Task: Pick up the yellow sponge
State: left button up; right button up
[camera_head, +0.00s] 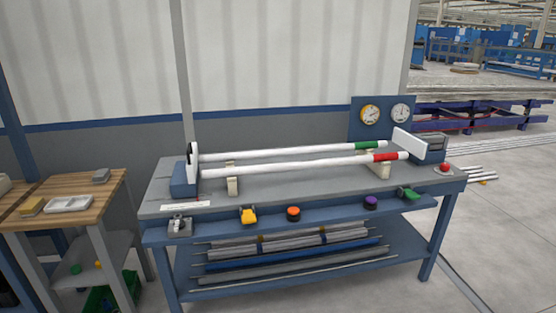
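To the right stands a blue-grey workbench (300,187) with two white pipes, banded green (370,145) and red (385,157). Open floor (500,230) lies right of the bench.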

aim_at(30, 208)
jog(key=i, duration=0.15)
jog(key=u, duration=1.6)
jog(key=z, duration=1.3)
jog(key=u, duration=1.3)
jog(key=i+j+z, duration=0.1)
jog(key=i, duration=0.35)
jog(key=i+j, duration=0.2)
jog(key=i, duration=0.2)
jog(key=i+j+z, duration=0.15)
jog(key=i, duration=0.3)
